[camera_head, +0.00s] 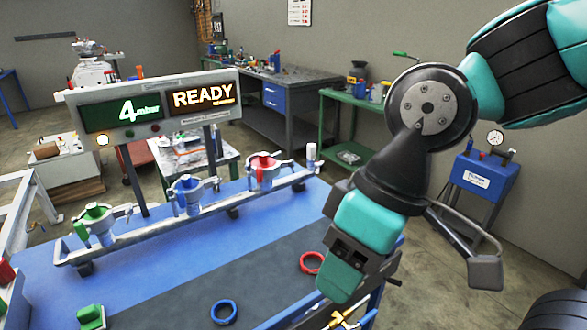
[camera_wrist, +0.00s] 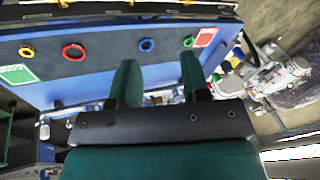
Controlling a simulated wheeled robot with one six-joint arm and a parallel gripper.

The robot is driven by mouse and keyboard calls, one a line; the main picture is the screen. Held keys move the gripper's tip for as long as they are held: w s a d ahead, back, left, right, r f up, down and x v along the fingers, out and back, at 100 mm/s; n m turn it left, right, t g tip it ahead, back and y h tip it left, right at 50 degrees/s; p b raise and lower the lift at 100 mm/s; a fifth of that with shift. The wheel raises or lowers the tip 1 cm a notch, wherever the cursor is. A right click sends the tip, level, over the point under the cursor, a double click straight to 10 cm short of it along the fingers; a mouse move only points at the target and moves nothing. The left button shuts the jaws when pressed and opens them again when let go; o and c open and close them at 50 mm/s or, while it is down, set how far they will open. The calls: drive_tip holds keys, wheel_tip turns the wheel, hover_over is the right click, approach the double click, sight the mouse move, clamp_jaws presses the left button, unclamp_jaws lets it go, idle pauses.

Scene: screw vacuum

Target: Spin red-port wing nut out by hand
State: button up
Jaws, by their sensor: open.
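The red port (camera_head: 264,170) stands at the right end of the grey rail on the blue bench in the head view. It has a red top and a metal clamp around it. Its wing nut is too small to make out clearly. My gripper (camera_wrist: 159,60) shows two dark green fingers spread apart in the wrist view, with nothing between them. In the head view my arm's end hangs to the right of the red port, well apart from it and above the bench's right side. The red port cannot be picked out in the wrist view.
The blue port (camera_head: 189,193) and green port (camera_head: 97,222) share the rail. A display (camera_head: 152,106) behind reads 4 mbar and READY. A red ring (camera_head: 312,262) and a blue ring (camera_head: 223,311) lie on the bench. A blue cabinet with a gauge (camera_head: 484,188) stands at right.

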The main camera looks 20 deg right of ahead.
drive_tip(key=shift+c, duration=0.6)
drive_tip(key=shift+w+f, duration=0.2)
drive_tip(key=shift+w, duration=0.1)
drive_tip(key=shift+c, duration=0.4)
drive_tip(key=m+t+h+b, duration=0.5)
drive_tip(key=t+b, duration=0.4)
drive_tip(key=t, duration=0.9)
approach(292, 166)
drive_tip(key=w+y+p, duration=0.1)
drive_tip(key=w+p, duration=0.2)
drive_tip(key=w, duration=0.5)
drive_tip(key=shift+w+d+f+m, duration=0.2)
drive_tip(key=shift+d+f+m, duration=0.05)
drive_tip(key=shift+d+m, duration=0.15)
clamp_jaws()
